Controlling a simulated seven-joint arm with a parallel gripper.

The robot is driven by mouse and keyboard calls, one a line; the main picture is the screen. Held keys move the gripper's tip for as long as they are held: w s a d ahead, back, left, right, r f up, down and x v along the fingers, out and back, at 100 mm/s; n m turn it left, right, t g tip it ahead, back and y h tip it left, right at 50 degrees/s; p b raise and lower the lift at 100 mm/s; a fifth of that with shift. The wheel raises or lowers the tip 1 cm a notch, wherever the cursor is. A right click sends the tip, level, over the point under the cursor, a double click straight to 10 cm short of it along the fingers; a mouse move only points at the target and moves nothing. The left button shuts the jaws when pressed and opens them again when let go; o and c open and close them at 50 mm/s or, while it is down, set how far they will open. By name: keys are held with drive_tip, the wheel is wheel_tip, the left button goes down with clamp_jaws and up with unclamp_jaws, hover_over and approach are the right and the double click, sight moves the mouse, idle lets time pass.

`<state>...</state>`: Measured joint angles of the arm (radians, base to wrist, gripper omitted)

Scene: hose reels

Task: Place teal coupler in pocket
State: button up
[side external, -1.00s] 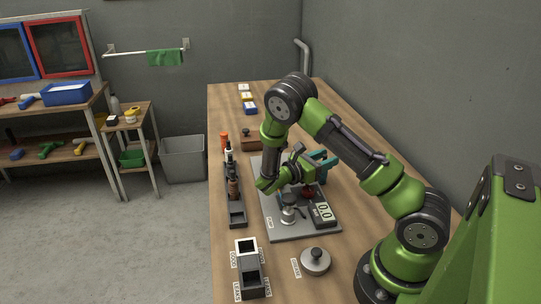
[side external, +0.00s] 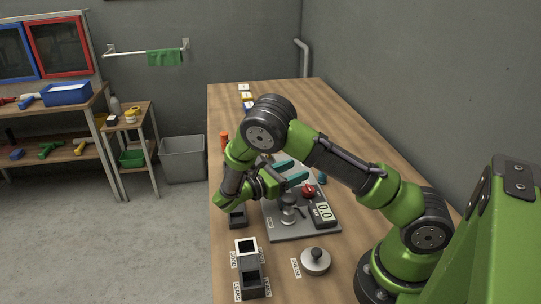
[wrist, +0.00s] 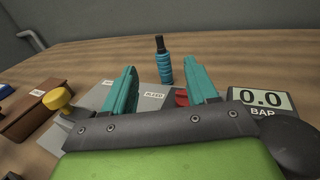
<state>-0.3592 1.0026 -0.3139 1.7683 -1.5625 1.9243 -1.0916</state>
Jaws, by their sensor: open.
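The teal coupler (wrist: 164,66), with a black top, stands upright beyond my fingertips in the wrist view. In the side view it is a small dark teal shape (side external: 322,178) at the right edge of the grey plate. My gripper (side external: 298,171) is open, its teal fingers pointing toward the coupler from the left. In the wrist view, the coupler shows between the two fingers of the gripper (wrist: 161,72), apart from them. A black two-pocket box (side external: 261,269) sits at the table's front left, one pocket with a white rim. Both pockets look empty.
The grey plate (side external: 275,231) carries a gauge reading 0.0 (side external: 324,213), a red knob (side external: 309,191) and a metal fitting (side external: 288,215). A round metal weight (side external: 316,262) stands in front. A dark rack (side external: 237,219) is partly hidden behind my arm. A brown block (wrist: 30,112) shows left.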

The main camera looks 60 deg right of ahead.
drive_tip(key=s+d+r+m+y, duration=1)
drive_tip(key=m+y, duration=0.2)
drive_tip(key=y, duration=0.1)
drive_tip(key=w+r+m+t+y, duration=0.35)
drive_tip(key=m+t, duration=0.25)
drive_tip(key=t, duration=0.3)
drive_tip(key=shift+h, duration=0.25)
drive_tip(key=f, duration=0.5)
drive_tip(key=w+d+f, duration=0.1)
drive_tip(key=f, duration=0.4)
drive_tip(key=w+f, duration=0.1)
drive_tip(key=f, duration=0.4)
drive_tip(key=shift+d+f, duration=0.15)
drive_tip(key=shift+f, duration=0.15)
clamp_jaws()
